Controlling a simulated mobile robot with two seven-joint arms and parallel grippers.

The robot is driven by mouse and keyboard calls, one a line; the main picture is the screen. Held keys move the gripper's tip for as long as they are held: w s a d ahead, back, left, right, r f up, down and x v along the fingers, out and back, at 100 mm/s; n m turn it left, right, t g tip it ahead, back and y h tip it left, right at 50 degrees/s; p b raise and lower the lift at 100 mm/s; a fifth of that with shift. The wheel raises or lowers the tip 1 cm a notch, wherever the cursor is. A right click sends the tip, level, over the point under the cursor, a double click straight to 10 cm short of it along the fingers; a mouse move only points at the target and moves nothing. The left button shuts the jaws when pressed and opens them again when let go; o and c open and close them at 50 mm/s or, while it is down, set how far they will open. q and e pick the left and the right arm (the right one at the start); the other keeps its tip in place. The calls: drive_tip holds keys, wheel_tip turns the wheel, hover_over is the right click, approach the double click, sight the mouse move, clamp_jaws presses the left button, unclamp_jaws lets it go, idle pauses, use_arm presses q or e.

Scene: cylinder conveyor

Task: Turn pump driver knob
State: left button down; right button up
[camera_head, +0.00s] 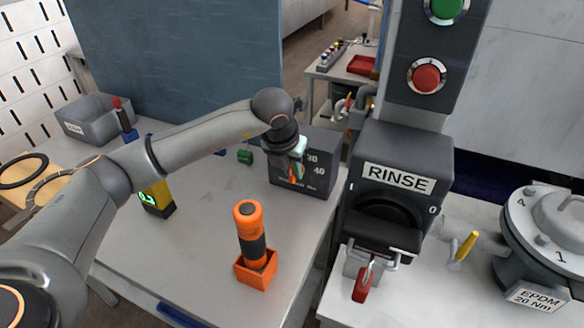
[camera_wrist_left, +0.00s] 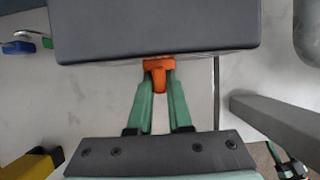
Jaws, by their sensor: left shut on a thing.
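The pump driver is a dark grey box (camera_head: 318,181) on the table, with a dial marked 30 and 40 on its front. Its orange knob (camera_head: 295,172) is partly hidden by my left gripper (camera_head: 299,165) in the head view. In the left wrist view the box (camera_wrist_left: 155,28) fills the top, and the orange knob (camera_wrist_left: 158,75) sticks out below its edge. My left gripper's green fingers (camera_wrist_left: 160,100) are shut on the knob from both sides.
An orange and black tool stands in an orange holder (camera_head: 256,270) in front of the box. A yellow and black meter (camera_head: 158,198) is to the left. The RINSE unit (camera_head: 398,180) with a red-handled clamp stands close on the right.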

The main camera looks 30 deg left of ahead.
idle(0.3)
use_arm(q)
drive_tip(key=c, duration=0.8)
unclamp_jaws()
drive_tip(key=shift+c, duration=0.2)
drive_tip(key=v, duration=1.2)
drive_tip(key=shift+s+r, duration=0.15)
drive_tip(key=shift+r, duration=0.1)
